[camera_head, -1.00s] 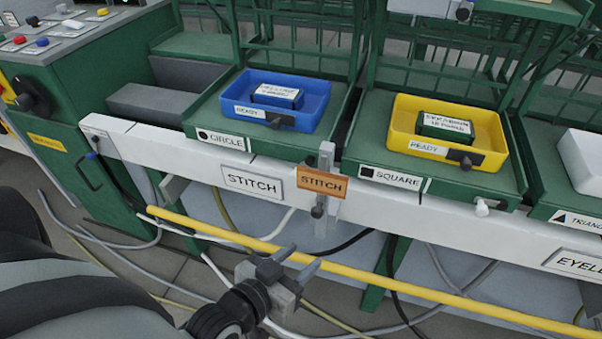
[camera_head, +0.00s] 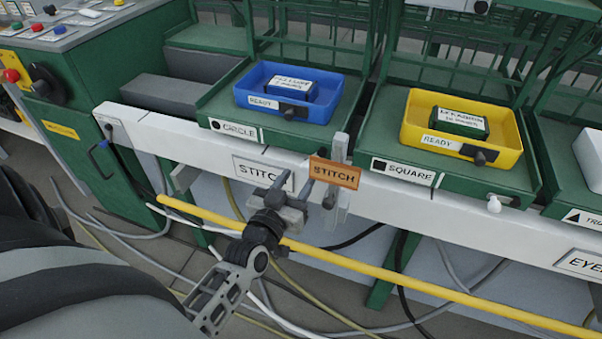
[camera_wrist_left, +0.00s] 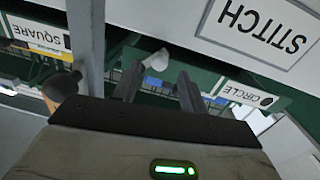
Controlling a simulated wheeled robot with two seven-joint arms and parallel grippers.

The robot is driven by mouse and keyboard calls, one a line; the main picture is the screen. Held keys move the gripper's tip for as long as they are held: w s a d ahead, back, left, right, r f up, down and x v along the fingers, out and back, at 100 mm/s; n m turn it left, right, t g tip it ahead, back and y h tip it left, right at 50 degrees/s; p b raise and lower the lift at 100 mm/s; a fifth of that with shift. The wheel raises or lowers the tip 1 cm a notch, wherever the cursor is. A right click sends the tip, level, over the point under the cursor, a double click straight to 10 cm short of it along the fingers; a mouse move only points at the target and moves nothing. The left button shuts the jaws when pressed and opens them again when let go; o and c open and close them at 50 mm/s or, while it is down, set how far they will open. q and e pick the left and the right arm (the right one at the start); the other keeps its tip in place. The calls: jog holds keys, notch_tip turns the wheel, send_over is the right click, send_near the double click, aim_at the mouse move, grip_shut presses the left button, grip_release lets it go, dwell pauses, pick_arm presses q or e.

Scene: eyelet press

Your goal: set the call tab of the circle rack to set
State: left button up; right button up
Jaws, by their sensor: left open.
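The circle rack is the green shelf with the CIRCLE label (camera_head: 233,129) and a blue bin (camera_head: 290,92) marked READY. In the left wrist view, a pale knob-like tab (camera_wrist_left: 158,60) sticks out beside the circle label (camera_wrist_left: 245,93), on the green edge. In the head view this tab is hidden behind the orange sign or my gripper.
A yellow bar (camera_head: 380,268) runs in front. The square rack has a yellow bin (camera_head: 415,130) and a white tab (camera_head: 494,204).

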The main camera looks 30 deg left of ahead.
aim_at(307, 172)
pick_arm(q)
jog(key=shift+w+a, duration=0.15)
jog(key=shift+w, duration=0.6)
jog(key=shift+w+a, duration=0.1)
jog(key=shift+w, duration=0.6)
jog(key=shift+c, duration=0.3)
grip_shut()
jog(key=shift+w+d+f+n, duration=0.15)
jog(key=shift+d+n, duration=0.1)
jog(key=shift+n, duration=0.35)
jog(key=shift+s+d+f+n, duration=0.1)
jog(key=shift+d+f+n, duration=0.1)
jog(key=shift+n, duration=0.4)
jog(key=shift+o, duration=0.3)
grip_release()
jog(key=s+d, duration=0.2)
jog(key=s, duration=1.3)
jog(key=shift+s+d, duration=0.3)
jog(key=shift+s, duration=0.05)
